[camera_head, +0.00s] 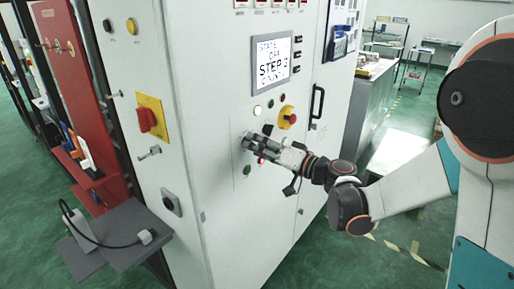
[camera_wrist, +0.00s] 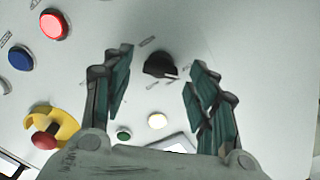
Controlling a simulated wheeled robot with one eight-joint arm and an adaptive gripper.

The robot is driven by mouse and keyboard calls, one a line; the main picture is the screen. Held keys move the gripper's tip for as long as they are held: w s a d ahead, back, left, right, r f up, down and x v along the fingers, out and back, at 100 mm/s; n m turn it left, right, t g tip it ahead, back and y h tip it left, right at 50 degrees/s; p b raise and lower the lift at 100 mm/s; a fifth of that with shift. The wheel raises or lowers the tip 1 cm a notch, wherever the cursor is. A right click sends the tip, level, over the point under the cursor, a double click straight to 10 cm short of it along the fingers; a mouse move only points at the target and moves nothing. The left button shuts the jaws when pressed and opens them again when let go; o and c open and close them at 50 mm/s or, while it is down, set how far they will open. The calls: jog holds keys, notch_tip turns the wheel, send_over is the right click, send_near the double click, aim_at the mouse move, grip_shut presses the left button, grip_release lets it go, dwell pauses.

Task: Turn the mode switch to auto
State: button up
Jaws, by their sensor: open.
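The mode switch (camera_wrist: 159,65) is a black rotary knob with a pale pointer mark on the white panel. In the wrist view it sits between my fingers, a little beyond their tips, with small labels around it that I cannot read. My gripper (camera_wrist: 160,75) is open, one finger on each side of the knob, with visible gaps and no clear contact.
Close by are a yellow-based emergency stop (camera_head: 287,117), a lit white button (camera_head: 258,110), a red button (camera_wrist: 53,24), a blue button (camera_wrist: 20,58) and a green button (camera_wrist: 124,134). A black door handle (camera_head: 316,102) is to the right.

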jog(key=shift+w+a, duration=0.2)
jog(key=shift+a, duration=0.1)
jog(key=shift+c, duration=0.5)
jog(key=c, duration=1)
jog(key=shift+o, duration=0.2)
